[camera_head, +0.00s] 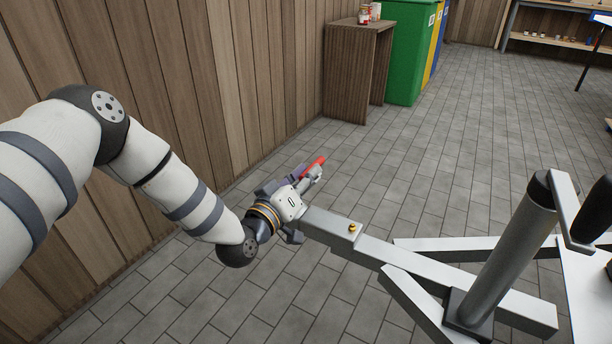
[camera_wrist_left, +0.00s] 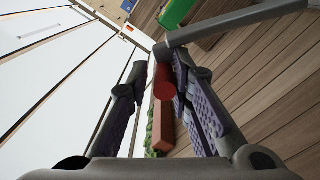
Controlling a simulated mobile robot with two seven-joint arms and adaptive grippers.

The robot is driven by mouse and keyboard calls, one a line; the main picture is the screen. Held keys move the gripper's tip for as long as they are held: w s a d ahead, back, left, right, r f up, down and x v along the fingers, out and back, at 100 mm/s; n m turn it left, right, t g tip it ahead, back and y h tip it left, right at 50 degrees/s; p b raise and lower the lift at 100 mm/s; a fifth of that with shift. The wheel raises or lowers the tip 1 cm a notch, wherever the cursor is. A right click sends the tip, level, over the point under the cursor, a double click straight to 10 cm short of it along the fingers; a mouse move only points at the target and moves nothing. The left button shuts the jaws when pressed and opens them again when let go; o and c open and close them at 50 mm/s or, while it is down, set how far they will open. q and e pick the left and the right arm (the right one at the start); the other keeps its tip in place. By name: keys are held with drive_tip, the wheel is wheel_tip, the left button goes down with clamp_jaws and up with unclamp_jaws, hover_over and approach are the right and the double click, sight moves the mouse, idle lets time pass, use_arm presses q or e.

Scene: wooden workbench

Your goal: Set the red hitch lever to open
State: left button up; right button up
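The red lever (camera_head: 315,163) sits at the far end of the grey metal hitch bar (camera_head: 335,226), pointing up and to the right. My left gripper (camera_head: 303,178) is at this end of the bar, just behind the lever, and its body hides part of the coupling. In the left wrist view the round red end of the lever (camera_wrist_left: 165,89) shows between the purple-padded fingers of my left gripper (camera_wrist_left: 160,70). The fingers stand apart. The lever lies closer to the right finger; whether it touches is unclear. My right gripper is not in view.
A thick grey post (camera_head: 505,255) and angled frame bars stand at the right. A wooden wall (camera_head: 230,80) runs close behind my left arm. A brown stand (camera_head: 355,75) and a green bin (camera_head: 408,50) are farther back. The tiled floor right of the lever is clear.

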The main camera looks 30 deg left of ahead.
use_arm(q)
drive_tip(key=shift+a+y, duration=0.3)
drive_tip(key=shift+a, duration=0.2)
drive_tip(key=shift+d, duration=0.1)
drive_tip(key=s, duration=1.2)
drive_tip(key=shift+a, duration=0.2)
